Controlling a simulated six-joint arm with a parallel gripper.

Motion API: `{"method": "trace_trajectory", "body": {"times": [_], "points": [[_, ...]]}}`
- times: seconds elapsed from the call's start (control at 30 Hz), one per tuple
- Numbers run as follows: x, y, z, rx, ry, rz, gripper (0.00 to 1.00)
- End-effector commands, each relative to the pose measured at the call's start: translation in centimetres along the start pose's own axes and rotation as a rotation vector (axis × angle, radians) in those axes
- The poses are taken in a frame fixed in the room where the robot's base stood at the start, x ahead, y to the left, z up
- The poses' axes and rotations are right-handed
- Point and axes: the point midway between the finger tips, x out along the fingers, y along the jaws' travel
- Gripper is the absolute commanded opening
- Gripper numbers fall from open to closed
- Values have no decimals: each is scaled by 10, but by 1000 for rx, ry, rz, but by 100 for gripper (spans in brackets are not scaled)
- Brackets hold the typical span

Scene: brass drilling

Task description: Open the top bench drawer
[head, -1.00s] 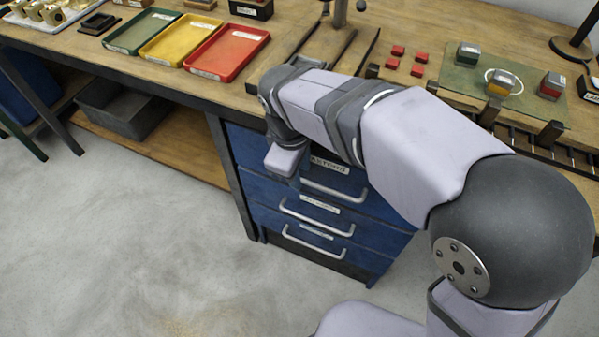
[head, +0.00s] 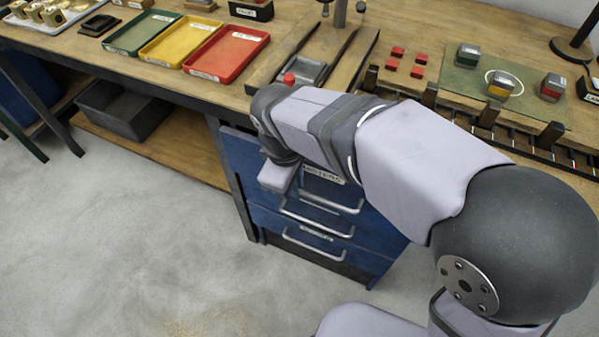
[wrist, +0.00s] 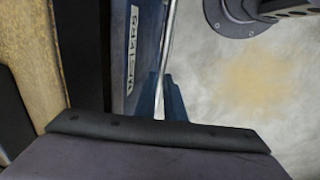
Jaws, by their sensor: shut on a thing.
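The top bench drawer (head: 320,185) is a blue drawer front with a white label and a silver bar handle (head: 335,205). In the wrist view, the handle (wrist: 168,60) runs down to my gripper (wrist: 160,130), beside the labelled drawer front (wrist: 125,60). My gripper is shut on the handle.
Two more blue drawers with bar handles sit below, one handle (head: 315,243) at the bottom. The bench top carries green, yellow and red trays (head: 228,55), and a dark grey vise-like fixture (head: 305,70) with a red knob. Open floor (head: 130,240) lies in front.

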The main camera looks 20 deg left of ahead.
Motion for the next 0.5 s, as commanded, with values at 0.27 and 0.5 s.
{"method": "trace_trajectory", "body": {"times": [0.27, 0.5], "points": [[-17, -80, -2, -10, 4, -2, 0], [-24, -119, -2, -4, 5, -1, 0]]}}
